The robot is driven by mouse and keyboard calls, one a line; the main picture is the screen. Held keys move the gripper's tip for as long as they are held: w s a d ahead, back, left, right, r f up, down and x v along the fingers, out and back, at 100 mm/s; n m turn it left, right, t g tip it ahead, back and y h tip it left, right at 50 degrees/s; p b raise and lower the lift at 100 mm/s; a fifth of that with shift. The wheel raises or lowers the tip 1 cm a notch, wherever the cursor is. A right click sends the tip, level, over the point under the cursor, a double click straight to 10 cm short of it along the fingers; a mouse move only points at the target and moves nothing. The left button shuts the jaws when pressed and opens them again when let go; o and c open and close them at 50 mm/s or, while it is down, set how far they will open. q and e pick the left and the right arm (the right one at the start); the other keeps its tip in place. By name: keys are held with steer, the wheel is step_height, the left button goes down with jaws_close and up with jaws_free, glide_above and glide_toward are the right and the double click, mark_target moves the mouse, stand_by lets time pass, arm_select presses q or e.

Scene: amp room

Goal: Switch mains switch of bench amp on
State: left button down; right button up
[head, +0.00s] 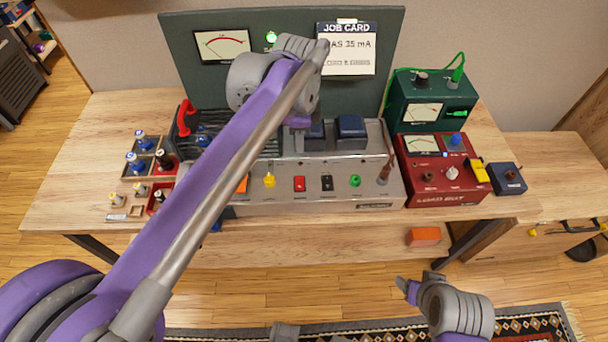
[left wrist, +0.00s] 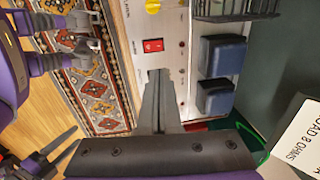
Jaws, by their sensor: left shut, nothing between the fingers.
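The bench amp (head: 330,180) is a silver chassis on the bench with a sloped front panel. That panel carries a yellow knob (head: 269,181), a red rocker switch (head: 299,184), a black switch (head: 327,183) and a green knob (head: 355,181). The red switch also shows in the left wrist view (left wrist: 152,45); labels are too small to read. My left gripper (head: 299,122) is above the amp, partly hidden by its arm. In the left wrist view its shut, empty fingers (left wrist: 160,78) point toward the panel, apart from the red switch. My right gripper (head: 405,288) is low in front of the bench; its jaw is unclear.
Blue transformer blocks (head: 351,130) rise behind the amp's front panel. A red box (head: 440,178) and a green meter box (head: 430,100) stand right. A job card (head: 346,50) hangs on the back panel. A parts tray (head: 135,190) lies left.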

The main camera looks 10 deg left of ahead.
mark_target(300, 179)
arm_select(q)
steer(key=shift+a, duration=0.1)
steer(key=f, duration=0.4)
steer(key=w+f+b, duration=0.1)
steer(key=f, duration=0.9)
steer(key=shift+w+a, duration=0.2)
steer(key=shift+w, duration=0.1)
steer(key=shift+w+f+b, duration=0.1)
steer(key=shift+f+b, duration=0.1)
steer(key=shift+b, duration=0.1)
steer(key=shift+s+r, duration=0.1)
steer(key=shift+s, duration=0.15)
steer(key=shift+s+d+r, duration=0.2)
steer(key=shift+s, duration=0.4)
